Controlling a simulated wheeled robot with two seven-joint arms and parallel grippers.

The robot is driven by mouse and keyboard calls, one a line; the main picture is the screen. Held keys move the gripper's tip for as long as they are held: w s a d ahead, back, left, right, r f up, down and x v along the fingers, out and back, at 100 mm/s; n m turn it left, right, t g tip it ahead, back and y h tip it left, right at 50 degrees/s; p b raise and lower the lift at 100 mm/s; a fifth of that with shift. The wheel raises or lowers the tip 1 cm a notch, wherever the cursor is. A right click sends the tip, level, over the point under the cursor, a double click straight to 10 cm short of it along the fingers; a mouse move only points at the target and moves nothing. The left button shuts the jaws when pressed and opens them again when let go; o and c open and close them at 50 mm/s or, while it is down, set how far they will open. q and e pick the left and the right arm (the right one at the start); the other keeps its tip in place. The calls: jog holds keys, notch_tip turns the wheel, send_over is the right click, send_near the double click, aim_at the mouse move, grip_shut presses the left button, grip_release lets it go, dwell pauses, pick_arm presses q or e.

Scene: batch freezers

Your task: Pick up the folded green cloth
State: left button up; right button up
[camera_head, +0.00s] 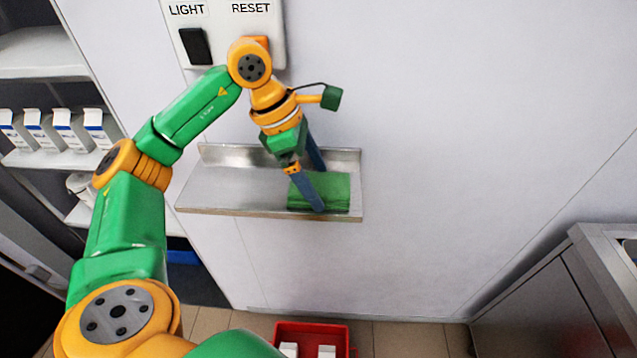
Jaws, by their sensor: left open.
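The folded green cloth (336,190) lies flat at the right end of a small metal wall shelf (225,187). My left gripper (321,190) reaches down to it from above. Its two blue fingers are apart, one in front over the cloth and the other behind, nearer the wall. The front finger hides part of the cloth. I cannot tell whether the fingers touch it. My right gripper is not in view.
A wall panel marked LIGHT and RESET (222,60) is above the shelf, with a black switch (195,46). Shelving with several white cartons (70,130) stands at left. A red crate (310,333) sits on the floor. A metal cabinet (540,310) stands at right.

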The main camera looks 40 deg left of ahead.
pick_arm(q)
jog(key=shift+w+f, duration=0.25)
jog(key=shift+f, duration=0.3)
jog(key=shift+w+a+f, duration=0.1)
jog(key=shift+w+f, duration=0.1)
jog(key=shift+w, duration=0.1)
jog(key=shift+s, duration=0.2)
jog(key=shift+f, duration=0.1)
jog(key=c, duration=1.1)
jog(key=shift+c, duration=0.2)
